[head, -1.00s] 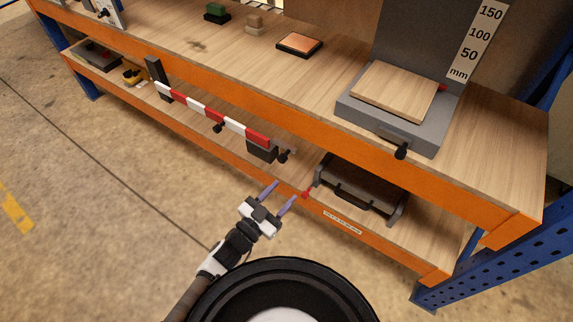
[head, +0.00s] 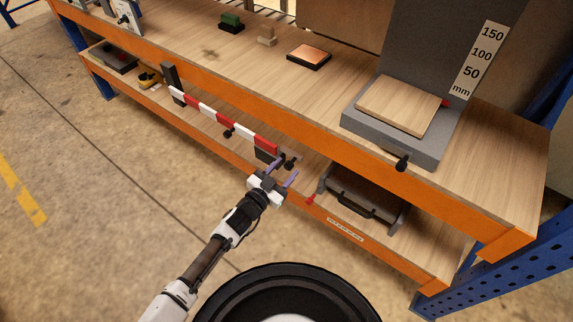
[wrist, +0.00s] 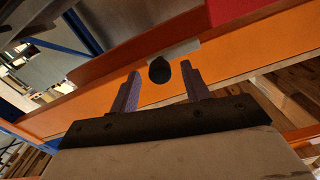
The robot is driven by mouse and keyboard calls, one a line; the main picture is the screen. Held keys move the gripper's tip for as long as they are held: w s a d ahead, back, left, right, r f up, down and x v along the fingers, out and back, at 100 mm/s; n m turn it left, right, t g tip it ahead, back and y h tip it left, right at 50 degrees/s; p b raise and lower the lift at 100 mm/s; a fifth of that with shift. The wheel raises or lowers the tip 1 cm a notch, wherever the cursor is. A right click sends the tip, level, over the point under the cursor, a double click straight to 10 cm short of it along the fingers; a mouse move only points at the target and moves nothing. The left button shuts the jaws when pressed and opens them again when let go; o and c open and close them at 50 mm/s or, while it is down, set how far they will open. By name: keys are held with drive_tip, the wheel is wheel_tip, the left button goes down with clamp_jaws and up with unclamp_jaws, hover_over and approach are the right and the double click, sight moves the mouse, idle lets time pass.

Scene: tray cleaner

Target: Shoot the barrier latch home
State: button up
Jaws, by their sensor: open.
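The red-and-white barrier bar (head: 222,121) runs along the front of the bench at lower-shelf level. At its right end is a dark latch block (head: 266,155) with a black knob (head: 290,163) sticking out. My gripper (head: 289,166) is open at the right end of the barrier, with its purple fingers pointing toward the latch. In the wrist view the black knob (wrist: 160,71) shows between the two open fingertips, with a grey plate (wrist: 178,50) behind it. The fingers look apart from the knob on both sides. How far the knob lies between them in depth is hard to tell.
A grey tray-like unit with a handle (head: 360,203) and a red knob (head: 310,200) are on the lower shelf to the right. Above is a grey press with a wooden plate (head: 398,104) and a black knob (head: 402,163). The orange shelf beam (head: 340,232) runs close below my gripper.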

drive_tip(key=shift+w+d, duration=0.45)
drive_tip(key=shift+w, duration=0.15)
drive_tip(key=shift+c, duration=0.4)
clamp_jaws()
